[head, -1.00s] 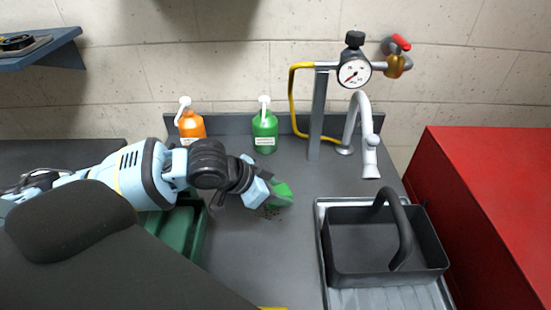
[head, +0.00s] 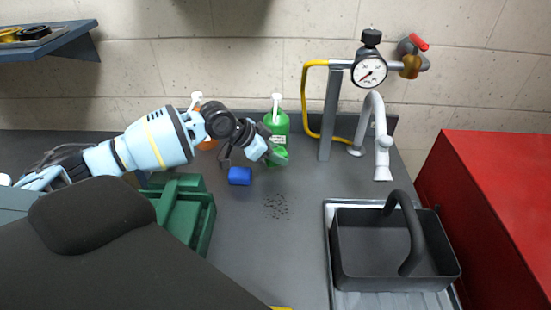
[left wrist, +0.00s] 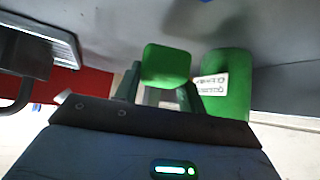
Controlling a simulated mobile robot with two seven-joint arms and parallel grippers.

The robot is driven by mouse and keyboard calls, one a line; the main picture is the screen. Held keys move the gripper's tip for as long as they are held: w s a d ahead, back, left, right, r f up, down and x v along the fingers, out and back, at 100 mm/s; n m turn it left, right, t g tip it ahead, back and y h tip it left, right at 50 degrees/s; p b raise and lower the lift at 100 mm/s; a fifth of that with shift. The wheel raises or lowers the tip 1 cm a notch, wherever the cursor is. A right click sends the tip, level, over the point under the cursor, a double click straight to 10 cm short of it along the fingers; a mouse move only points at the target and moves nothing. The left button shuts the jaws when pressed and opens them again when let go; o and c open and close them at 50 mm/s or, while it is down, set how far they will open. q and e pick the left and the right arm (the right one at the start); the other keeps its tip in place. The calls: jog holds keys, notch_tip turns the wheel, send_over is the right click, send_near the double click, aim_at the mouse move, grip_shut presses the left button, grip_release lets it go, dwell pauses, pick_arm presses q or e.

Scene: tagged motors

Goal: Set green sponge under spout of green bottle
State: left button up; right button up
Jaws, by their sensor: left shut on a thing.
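The green bottle (head: 277,122), with a white pump top and a white label, stands on the counter near the back wall. My left gripper (head: 268,154) is shut on the green sponge (head: 280,157) just in front of the bottle. In the left wrist view the sponge (left wrist: 166,64) sits between the fingers and the bottle (left wrist: 229,85) is right beside it. I cannot tell whether the sponge touches the counter or the bottle. My right gripper is not in view.
A blue block (head: 240,176) lies on the counter (head: 255,245) near dark specks (head: 276,206). An orange bottle (head: 207,143) is partly hidden behind my arm. A green toolbox (head: 190,208) is at left; the faucet (head: 378,125) and black caddy (head: 394,283) at right.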

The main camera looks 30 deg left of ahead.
pick_arm(q)
jog(key=shift+w+a+f, duration=0.1)
jog(key=shift+w+a, duration=0.55)
jog(key=shift+w, duration=0.05)
jog(key=shift+f, duration=1.75)
jog(key=shift+f, duration=0.15)
jog(key=o, duration=1)
jog(key=shift+o, duration=0.2)
